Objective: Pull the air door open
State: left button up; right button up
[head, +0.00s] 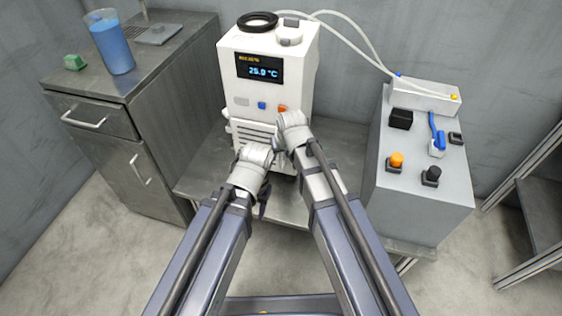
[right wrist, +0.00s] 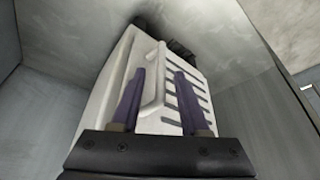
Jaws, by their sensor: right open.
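The white machine (head: 268,50) carries a slotted panel, the air door (head: 250,131), low on its front. In the right wrist view the air door (right wrist: 152,122) shows dark slots and a raised white bar handle (right wrist: 155,78); it looks closed. My right gripper (right wrist: 159,72) is open, with its two purple fingers either side of the handle; I cannot tell whether they touch it. In the head view its fingers are mostly hidden behind the wrists. My left gripper (head: 263,202) hangs low beside the right one; its jaw state is unclear.
A metal cabinet (head: 105,90) with a blue beaker (head: 111,42) stands at the left. A grey control box (head: 420,160) with knobs stands at the right. White tubes (head: 345,28) run from the machine to it. A shelf frame (head: 535,215) is at the far right.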

jog(key=shift+w+f, duration=0.15)
jog(key=shift+f, duration=0.3)
jog(key=shift+c, duration=0.4)
grip_shut()
dwell(0.8)
